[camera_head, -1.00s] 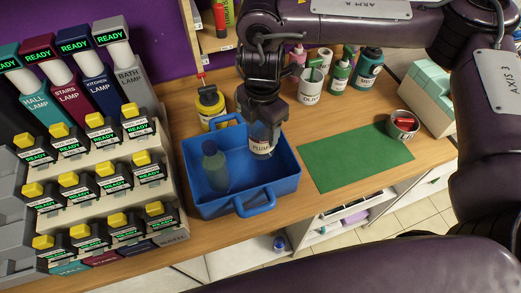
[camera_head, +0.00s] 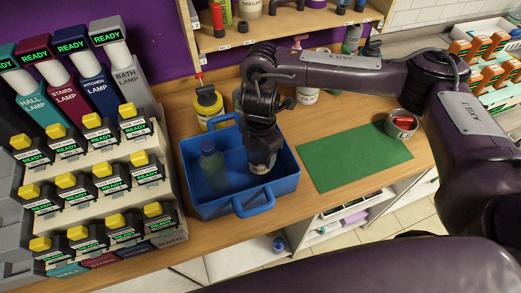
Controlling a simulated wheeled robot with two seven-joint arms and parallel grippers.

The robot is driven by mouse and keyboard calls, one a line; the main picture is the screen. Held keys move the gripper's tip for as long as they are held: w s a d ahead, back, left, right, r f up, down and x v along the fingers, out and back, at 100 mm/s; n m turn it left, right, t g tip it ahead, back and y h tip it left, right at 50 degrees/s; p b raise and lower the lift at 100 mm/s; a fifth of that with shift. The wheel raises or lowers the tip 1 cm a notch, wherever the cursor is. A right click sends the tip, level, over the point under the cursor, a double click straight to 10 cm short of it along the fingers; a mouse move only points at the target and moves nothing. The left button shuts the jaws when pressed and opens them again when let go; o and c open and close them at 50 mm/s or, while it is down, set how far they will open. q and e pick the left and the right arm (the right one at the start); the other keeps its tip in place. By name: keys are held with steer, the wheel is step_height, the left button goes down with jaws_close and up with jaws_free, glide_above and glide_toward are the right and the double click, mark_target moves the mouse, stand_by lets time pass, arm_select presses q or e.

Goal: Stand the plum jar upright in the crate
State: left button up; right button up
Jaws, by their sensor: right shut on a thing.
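The blue crate (camera_head: 212,208) stands on the wooden bench with its handle towards me. My right gripper (camera_head: 261,148) reaches down into the crate's right part and is shut on the plum jar (camera_head: 262,166). The jar looks close to upright and low inside the crate. Its upper part is hidden by the gripper, and I cannot tell whether its base touches the crate floor. A teal bottle (camera_head: 213,168) stands in the crate's left part, apart from the jar. My left gripper is not in view.
A breaker panel (camera_head: 95,180) with yellow switches stands close to the crate's left. A yellow bottle (camera_head: 209,104) is behind the crate. A green mat (camera_head: 350,158) lies clear to the right, with a grey tin (camera_head: 401,124) at its corner. A shelf (camera_head: 290,24) hangs behind.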

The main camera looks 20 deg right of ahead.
steer(key=shift+f, duration=0.15)
steer(key=o, duration=1.2)
steer(key=shift+r, duration=0.3)
step_height(320, 180, up, 12)
steer(key=shift+f, duration=0.1)
steer(key=shift+s+f, duration=0.1)
